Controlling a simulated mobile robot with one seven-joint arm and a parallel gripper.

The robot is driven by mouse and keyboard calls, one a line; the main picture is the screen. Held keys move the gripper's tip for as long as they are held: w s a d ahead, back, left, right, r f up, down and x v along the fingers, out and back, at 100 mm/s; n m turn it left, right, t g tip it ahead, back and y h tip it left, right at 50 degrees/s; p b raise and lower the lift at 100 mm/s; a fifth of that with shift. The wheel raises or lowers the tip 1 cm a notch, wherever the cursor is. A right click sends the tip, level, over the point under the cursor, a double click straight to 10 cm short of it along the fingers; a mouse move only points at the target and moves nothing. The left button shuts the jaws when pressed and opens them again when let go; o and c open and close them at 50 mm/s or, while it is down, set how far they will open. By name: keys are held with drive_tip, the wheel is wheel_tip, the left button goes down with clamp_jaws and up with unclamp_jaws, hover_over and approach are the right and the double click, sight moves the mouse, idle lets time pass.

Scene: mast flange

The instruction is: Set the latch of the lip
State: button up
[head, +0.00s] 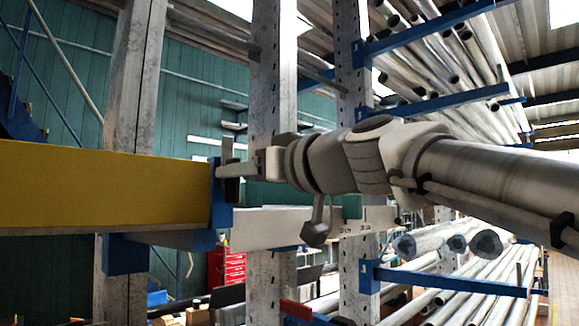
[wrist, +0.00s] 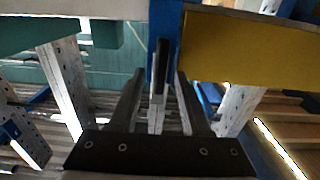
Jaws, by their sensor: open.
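The lip is a blue upright plate at the end of the yellow beam (head: 105,190), seen in the head view (head: 215,212) and in the wrist view (wrist: 172,48). A narrow dark upright piece, which looks like the latch (wrist: 162,62), stands against the lip in the wrist view. My gripper (head: 231,170) is at the lip's right side in the head view. In the wrist view my gripper (wrist: 160,76) is open, with one finger on each side of the latch and gaps visible. In the head view the fingers partly hide the latch, and contact cannot be told.
Grey perforated uprights (head: 272,80) stand behind my gripper. Blue rack arms (head: 440,30) carry many metal pipes at the right. A pale horizontal beam (head: 270,228) runs below my wrist. A red tool cabinet (head: 228,270) stands lower down in the background.

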drive_tip(key=shift+w+a, duration=0.3)
drive_tip(key=shift+a, duration=0.05)
clamp_jaws()
idle(1.3)
